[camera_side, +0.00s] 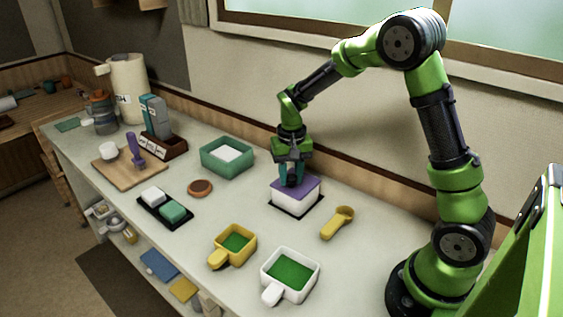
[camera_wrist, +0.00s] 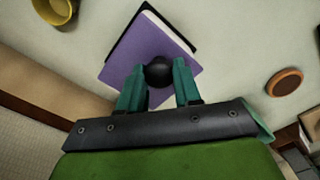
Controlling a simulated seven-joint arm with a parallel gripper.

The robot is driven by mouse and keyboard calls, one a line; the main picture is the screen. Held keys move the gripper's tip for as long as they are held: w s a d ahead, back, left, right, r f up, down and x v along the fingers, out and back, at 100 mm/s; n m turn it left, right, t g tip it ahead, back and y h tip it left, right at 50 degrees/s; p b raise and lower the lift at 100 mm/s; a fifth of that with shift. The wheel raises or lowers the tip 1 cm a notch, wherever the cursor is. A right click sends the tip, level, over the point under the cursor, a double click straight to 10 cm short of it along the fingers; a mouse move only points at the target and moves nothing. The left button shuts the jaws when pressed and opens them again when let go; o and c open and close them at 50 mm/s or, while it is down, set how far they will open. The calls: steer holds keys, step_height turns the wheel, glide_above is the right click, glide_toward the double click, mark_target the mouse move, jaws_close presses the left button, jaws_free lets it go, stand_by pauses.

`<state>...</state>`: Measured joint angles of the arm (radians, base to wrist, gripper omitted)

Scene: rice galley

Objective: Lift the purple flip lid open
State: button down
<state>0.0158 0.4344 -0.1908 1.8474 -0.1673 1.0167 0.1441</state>
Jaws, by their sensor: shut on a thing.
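The purple flip lid (camera_side: 298,190) lies on a white box (camera_side: 295,204) that stands on a dark mat (camera_side: 274,208), right of the middle of the counter. In the side view the lid looks about level and down on the box. A round black knob (camera_wrist: 158,72) sits on the lid near one edge. My gripper (camera_side: 290,182) is over the lid, pointing down, with its teal fingers on both sides of the knob. In the wrist view my gripper (camera_wrist: 158,84) is shut on the knob, and the purple lid (camera_wrist: 150,45) shows beyond it.
A yellow scoop (camera_side: 338,222) lies right of the box. A teal open box (camera_side: 227,157) stands to the left, near a brown disc (camera_side: 200,188). A yellow pan (camera_side: 232,245) and a white pan (camera_side: 290,272) with green insides stand in front.

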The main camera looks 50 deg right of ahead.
steer(key=shift+r, duration=0.1)
steer(key=shift+d+r+y, duration=0.4)
steer(key=shift+d+y, duration=0.05)
steer(key=shift+y, duration=0.3)
steer(key=shift+d+r+y, duration=0.4)
steer(key=shift+y, duration=0.35)
steer(key=shift+d+r+y, duration=0.35)
steer(key=shift+d+y, duration=0.05)
steer(key=shift+y, duration=0.35)
steer(key=shift+d+r+y, duration=0.3)
steer(key=shift+d+y, duration=0.1)
steer(key=shift+y, duration=0.35)
steer(key=c, duration=0.8)
jaws_free()
